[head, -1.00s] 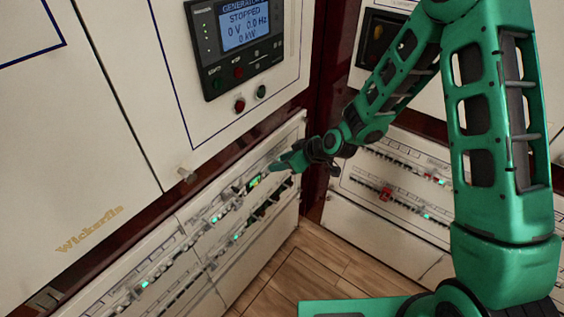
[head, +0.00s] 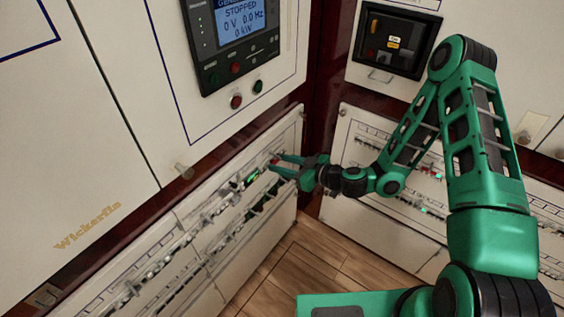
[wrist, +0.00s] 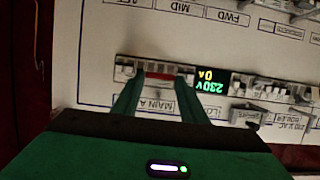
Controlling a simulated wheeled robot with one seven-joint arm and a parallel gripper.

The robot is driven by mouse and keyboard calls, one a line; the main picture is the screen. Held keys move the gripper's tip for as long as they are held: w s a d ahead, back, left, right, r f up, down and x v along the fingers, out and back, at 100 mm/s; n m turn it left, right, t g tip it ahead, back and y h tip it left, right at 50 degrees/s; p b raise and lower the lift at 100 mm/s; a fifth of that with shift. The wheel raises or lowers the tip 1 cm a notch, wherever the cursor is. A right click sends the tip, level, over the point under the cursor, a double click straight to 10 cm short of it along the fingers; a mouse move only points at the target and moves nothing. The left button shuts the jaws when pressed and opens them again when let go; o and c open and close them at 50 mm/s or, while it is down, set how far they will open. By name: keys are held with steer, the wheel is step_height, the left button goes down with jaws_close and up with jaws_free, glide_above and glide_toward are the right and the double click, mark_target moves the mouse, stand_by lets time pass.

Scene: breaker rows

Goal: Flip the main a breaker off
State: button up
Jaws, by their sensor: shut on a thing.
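The main A breaker (wrist: 162,75) has a red handle strip and sits above an upside-down "MAIN A" label (wrist: 157,105) in the wrist view. In the head view its red part (head: 275,160) shows small at the far end of the left panel's upper row. My gripper (wrist: 158,82) has its two green fingers on either side of the red strip and is shut on it. In the head view my gripper (head: 272,164) reaches the panel from the right. The fingers hide the ends of the breaker, and its lever position is hard to tell.
A lit meter (wrist: 210,81) beside the breaker reads 230V and 0A. More breakers (wrist: 250,115) lie to its right. The generator controller (head: 236,40) reads STOPPED above the left panel. A second breaker panel (head: 400,170) stands behind my arm.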

mark_target(271, 162)
steer(key=shift+w+d+f+t+y, duration=0.1)
steer(key=shift+d+f+t+y, duration=0.1)
steer(key=shift+f+t+y, duration=0.5)
steer(key=shift+d+f+t+y, duration=0.15)
steer(key=shift+f+t+y, duration=0.45)
steer(key=shift+y, duration=0.1)
steer(key=shift+w+a+f+t+y, duration=0.1)
steer(key=shift+f+t+y, duration=0.3)
steer(key=shift+t+y, duration=0.2)
steer(key=shift+a+f+t+y, duration=0.1)
steer(key=shift+f+t+y, duration=0.35)
steer(key=shift+y, duration=0.25)
steer(key=shift+c, duration=0.2)
steer(key=shift+o, duration=0.2)
steer(key=o, duration=1)
steer(key=shift+y, duration=0.3)
steer(key=shift+o, duration=0.2)
steer(key=shift+a+r, duration=0.1)
steer(key=shift+a, duration=0.05)
steer(key=v, duration=1.1)
